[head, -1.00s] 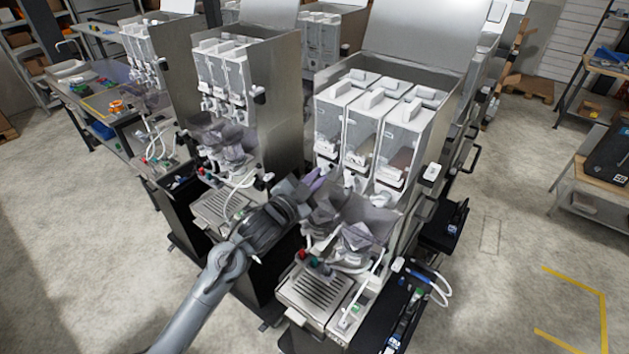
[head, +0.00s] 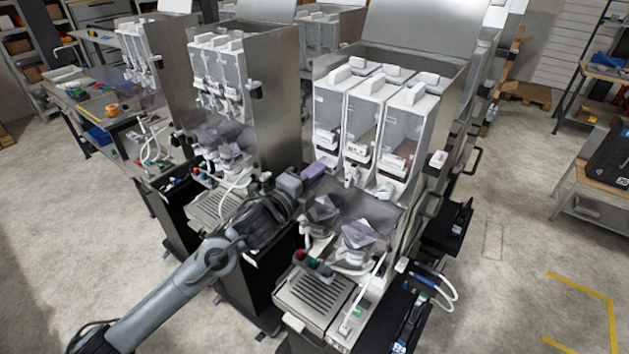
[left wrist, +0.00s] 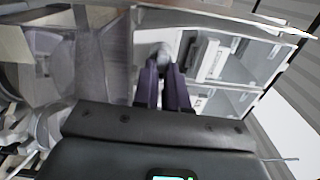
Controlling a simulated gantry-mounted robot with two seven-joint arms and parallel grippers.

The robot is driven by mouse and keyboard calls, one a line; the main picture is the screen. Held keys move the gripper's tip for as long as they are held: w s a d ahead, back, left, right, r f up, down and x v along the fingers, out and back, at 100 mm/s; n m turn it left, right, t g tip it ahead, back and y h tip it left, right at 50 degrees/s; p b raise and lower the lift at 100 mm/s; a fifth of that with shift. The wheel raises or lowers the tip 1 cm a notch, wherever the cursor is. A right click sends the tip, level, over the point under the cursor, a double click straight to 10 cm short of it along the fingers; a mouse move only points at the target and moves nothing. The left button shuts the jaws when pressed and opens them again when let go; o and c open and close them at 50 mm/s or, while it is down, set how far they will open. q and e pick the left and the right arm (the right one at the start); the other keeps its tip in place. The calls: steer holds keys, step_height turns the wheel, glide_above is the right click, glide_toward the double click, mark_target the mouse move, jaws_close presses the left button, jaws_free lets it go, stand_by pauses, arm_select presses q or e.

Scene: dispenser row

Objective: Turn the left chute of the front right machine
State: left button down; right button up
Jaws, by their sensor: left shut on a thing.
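The front right machine (head: 380,120) has three clear canisters with white lids in a row and white chutes below them. My left gripper (head: 318,168) reaches in from the left side, just below the left canister (head: 330,115). Its purple fingers (left wrist: 165,82) are shut on a small grey-white piece, the left chute (left wrist: 163,53), in the left wrist view. In the head view the gripper and fingers hide this chute, so its turn angle cannot be told. The middle chute (head: 351,173) shows beside it. My right gripper is not in view.
Translucent funnels and white mixing parts (head: 357,236) sit just below the chutes, close to my gripper. A metal drip tray (head: 315,295) is below them. A second machine (head: 215,85) stands close on the left, leaving a narrow gap for my arm.

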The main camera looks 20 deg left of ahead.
arm_select(q)
steer(key=shift+f+m+b, duration=0.15)
steer(key=shift+m+b, duration=0.85)
steer(key=shift+m, duration=0.3)
steer(key=shift+f+m+b, duration=0.1)
steer(key=shift+m+b, duration=0.85)
steer(key=shift+m, duration=0.35)
steer(key=c, duration=1.2)
jaws_free()
steer(key=shift+o, duration=0.2)
